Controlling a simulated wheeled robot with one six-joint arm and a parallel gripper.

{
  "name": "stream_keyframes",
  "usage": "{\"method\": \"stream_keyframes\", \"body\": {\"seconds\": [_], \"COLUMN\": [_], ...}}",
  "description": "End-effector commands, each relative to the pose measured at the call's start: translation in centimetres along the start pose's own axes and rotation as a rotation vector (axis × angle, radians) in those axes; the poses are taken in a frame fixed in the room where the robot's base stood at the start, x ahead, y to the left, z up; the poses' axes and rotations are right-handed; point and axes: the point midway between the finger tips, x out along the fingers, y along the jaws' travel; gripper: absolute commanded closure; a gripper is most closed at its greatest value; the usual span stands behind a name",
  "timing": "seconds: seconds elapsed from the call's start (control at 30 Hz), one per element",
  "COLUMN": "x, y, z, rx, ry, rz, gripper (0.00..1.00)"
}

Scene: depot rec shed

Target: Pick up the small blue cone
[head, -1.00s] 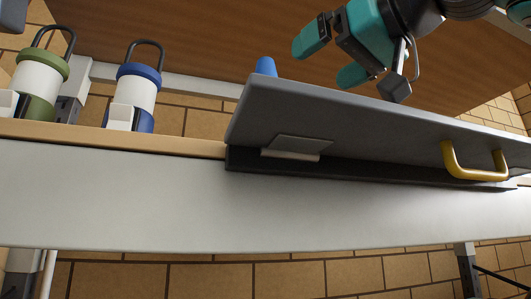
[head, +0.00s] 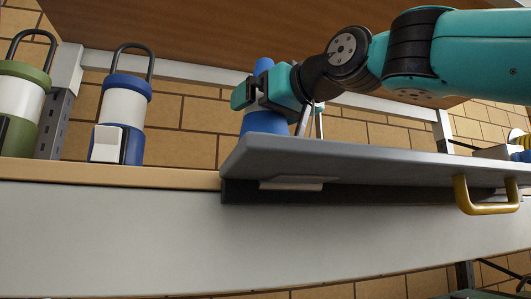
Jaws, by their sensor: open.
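The small blue cone (head: 265,122) stands upright behind the raised edge of the grey panel, which hides its base. Its tip shows above my gripper (head: 256,92). My gripper reaches in from the right with its teal fingers at the cone's upper part. The fingers are open, and part of the cone is behind them. I cannot tell whether they touch it.
A grey tilted panel (head: 380,165) with a yellow handle (head: 487,195) lies along the counter (head: 110,235) in front of the cone. A blue-and-white lantern (head: 123,105) and a green-and-white lantern (head: 20,100) stand at left. A wooden board hangs above.

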Motion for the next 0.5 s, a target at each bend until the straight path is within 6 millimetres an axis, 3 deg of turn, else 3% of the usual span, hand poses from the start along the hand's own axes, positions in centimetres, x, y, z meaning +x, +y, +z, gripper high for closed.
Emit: {"method": "stream_keyframes", "body": {"seconds": [0.2, 0.27, 0.5], "x": [0.12, 0.12, 0.09], "y": [-0.01, -0.01, -0.01], "z": [0.05, 0.06, 0.04], "rx": [0.0, 0.0, 0.0], "ry": [0.001, 0.001, 0.001], "rz": [0.0, 0.0, 0.0], "gripper": [0.0, 0.11, 0.67]}}
